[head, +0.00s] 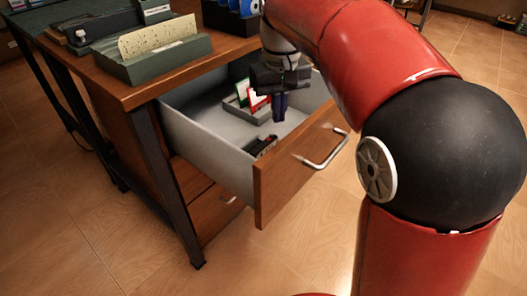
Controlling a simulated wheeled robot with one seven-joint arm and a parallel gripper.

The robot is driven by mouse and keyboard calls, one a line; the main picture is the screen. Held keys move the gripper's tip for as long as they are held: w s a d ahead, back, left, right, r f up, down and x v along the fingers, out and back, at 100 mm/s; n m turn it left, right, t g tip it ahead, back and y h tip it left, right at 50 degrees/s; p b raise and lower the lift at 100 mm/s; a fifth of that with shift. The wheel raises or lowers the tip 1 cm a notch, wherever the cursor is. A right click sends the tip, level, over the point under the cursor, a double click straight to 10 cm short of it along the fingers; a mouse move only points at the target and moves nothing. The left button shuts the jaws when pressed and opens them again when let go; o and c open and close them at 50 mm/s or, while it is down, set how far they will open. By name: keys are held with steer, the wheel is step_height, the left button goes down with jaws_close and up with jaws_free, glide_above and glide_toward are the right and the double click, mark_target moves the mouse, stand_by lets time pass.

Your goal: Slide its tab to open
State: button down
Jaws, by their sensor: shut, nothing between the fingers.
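No tab can be made out in the head view. My gripper (280,106) points down into the open top drawer (275,182) of the wooden desk. Its dark fingers look shut, with nothing seen between them. Just left of the fingers, a small grey tray (236,110) in the drawer holds upright flat pieces, one green-edged (242,92) and one red and white (257,102). My gripper partly hides the tray's right side. A small black object (262,146) lies near the drawer front. Whether my fingers touch anything cannot be told.
The drawer's front carries a metal handle (323,150). On the desk top (118,88) stand a grey-green box with a punched card (157,37), a dark rack with blue items (236,16), and other small pieces. A closed drawer (215,210) lies below. The floor at left is clear.

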mark_target(274, 135)
steer(key=shift+f+b, duration=0.95)
steer(key=shift+f, duration=0.5)
steer(key=shift+s+a, duration=0.4)
steer(key=shift+s, duration=0.15)
stand_by(0.6)
steer(key=shift+w+d+p, duration=0.15)
steer(key=shift+w+p, duration=0.05)
steer(key=shift+p, duration=0.1)
stand_by(0.4)
step_height(274, 135, up, 7)
steer(key=p, duration=0.7)
